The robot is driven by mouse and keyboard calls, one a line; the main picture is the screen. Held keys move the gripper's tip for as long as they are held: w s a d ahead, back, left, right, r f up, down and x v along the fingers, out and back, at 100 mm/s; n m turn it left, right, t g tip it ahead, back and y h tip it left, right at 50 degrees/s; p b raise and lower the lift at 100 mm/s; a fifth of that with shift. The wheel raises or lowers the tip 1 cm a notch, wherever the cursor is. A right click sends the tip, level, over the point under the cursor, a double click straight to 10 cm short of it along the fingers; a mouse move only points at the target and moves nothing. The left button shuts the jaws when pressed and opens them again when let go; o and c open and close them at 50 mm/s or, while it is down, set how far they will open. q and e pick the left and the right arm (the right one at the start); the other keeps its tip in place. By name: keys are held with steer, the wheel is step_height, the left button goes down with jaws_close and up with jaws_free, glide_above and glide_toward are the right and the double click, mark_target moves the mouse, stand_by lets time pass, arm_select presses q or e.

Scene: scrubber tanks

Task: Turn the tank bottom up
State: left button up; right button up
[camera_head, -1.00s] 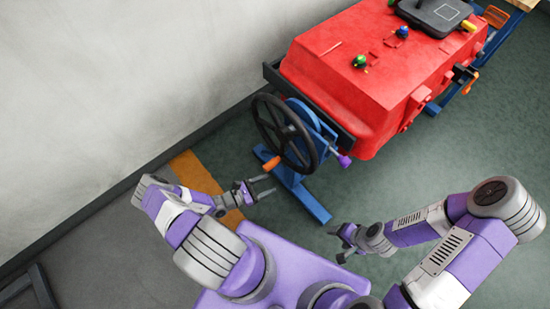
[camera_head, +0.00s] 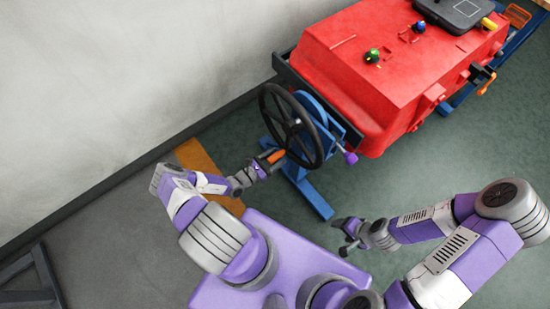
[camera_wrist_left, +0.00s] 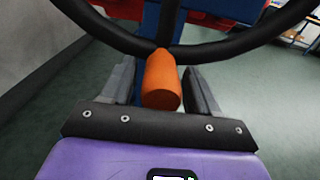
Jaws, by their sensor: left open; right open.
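The red tank (camera_head: 385,75) lies in a blue stand (camera_head: 312,190) at the upper right of the head view. A black handwheel (camera_head: 290,126) with spokes is mounted at its near end. The wheel carries an orange handle (camera_head: 276,156), which also shows in the left wrist view (camera_wrist_left: 162,82). My left gripper (camera_head: 266,162) is at the handle. In the left wrist view its open fingers (camera_wrist_left: 160,88) stand on either side of the handle, with a gap visible on the right. My right gripper (camera_head: 345,236) is open and empty, low over the floor, away from the wheel.
A purple knob (camera_head: 350,157) sticks out right of the wheel. Small green (camera_head: 372,56) and blue (camera_head: 418,27) fittings and a black lid (camera_head: 456,12) sit on the tank. A grey wall (camera_head: 110,80) runs along the left. Green floor (camera_head: 430,165) is clear right of the stand.

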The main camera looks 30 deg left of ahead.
arm_select(q)
jaws_close()
